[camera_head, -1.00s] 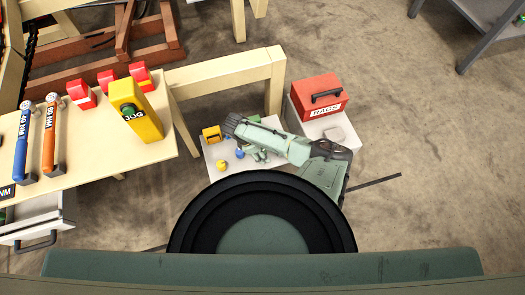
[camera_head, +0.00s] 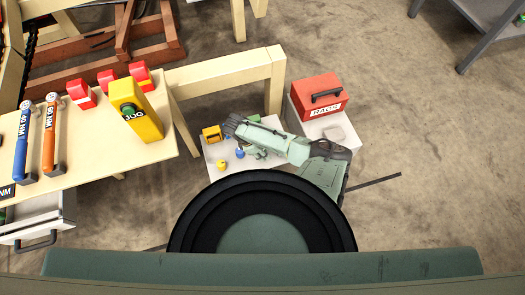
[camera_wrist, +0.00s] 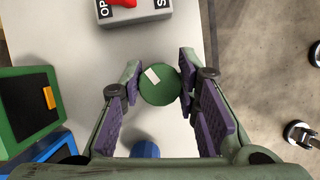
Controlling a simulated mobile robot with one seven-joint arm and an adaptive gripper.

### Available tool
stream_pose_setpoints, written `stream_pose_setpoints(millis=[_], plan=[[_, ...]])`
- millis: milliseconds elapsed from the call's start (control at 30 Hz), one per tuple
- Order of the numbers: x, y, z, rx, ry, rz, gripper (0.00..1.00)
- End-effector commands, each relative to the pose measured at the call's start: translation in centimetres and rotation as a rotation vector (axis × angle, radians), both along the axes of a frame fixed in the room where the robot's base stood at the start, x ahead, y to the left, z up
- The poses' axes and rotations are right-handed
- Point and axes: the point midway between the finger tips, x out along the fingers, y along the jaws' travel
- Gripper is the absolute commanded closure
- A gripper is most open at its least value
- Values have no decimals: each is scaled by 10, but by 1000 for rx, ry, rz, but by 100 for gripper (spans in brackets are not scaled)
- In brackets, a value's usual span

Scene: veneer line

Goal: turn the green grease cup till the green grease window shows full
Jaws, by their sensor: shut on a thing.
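The round green grease cup (camera_wrist: 160,86) with a pale mark on its top is in the middle of the wrist view. My gripper (camera_wrist: 160,80) is shut on it, one finger on each side. The green grease window (camera_wrist: 25,122) is at the left of the wrist view, a green frame around a dark pane. A short orange bar (camera_wrist: 49,97) shows toward the pane's right side. I cannot read a full mark there. In the head view my arm hides most of the green cup and window.
A blue cup (camera_wrist: 145,149) and blue window (camera_wrist: 58,152) are close by. A grey box with a red handle (camera_wrist: 122,3) is just beyond the green cup. In the head view, a yellow cup (camera_head: 221,163), a yellow window (camera_head: 211,133) and a red box (camera_head: 318,97) are near.

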Motion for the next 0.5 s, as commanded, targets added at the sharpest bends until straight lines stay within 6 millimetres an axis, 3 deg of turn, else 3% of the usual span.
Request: stream_pose_setpoints(millis=[500], plan=[[-1, 1, -2, 2, 3, -120, 99]])
